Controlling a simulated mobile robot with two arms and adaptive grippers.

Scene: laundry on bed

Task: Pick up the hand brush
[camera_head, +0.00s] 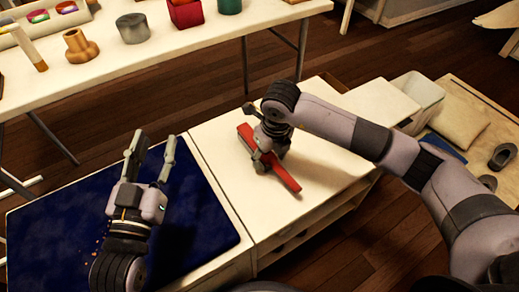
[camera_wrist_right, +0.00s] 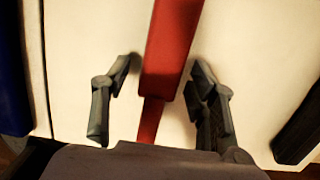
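The hand brush is a long red object (camera_head: 289,180) lying on the white cabinet top (camera_head: 305,205). In the right wrist view the brush (camera_wrist_right: 170,50) runs down the middle, with a wide part and a narrower part nearer my gripper. My right gripper (camera_head: 262,150) is over the brush and hides its middle in the head view. In the right wrist view the open fingers of that gripper (camera_wrist_right: 163,75) stand on both sides of the brush, with a small gap at the left finger. My left gripper (camera_head: 154,142) is open and empty above the dark blue surface.
The dark blue surface (camera_head: 205,235) adjoins the cabinet on the left. A white table (camera_head: 185,55) behind holds a grey cylinder (camera_head: 133,28), a wooden piece (camera_head: 80,48) and a red container (camera_head: 186,14). A white bin (camera_head: 418,90) stands at the right.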

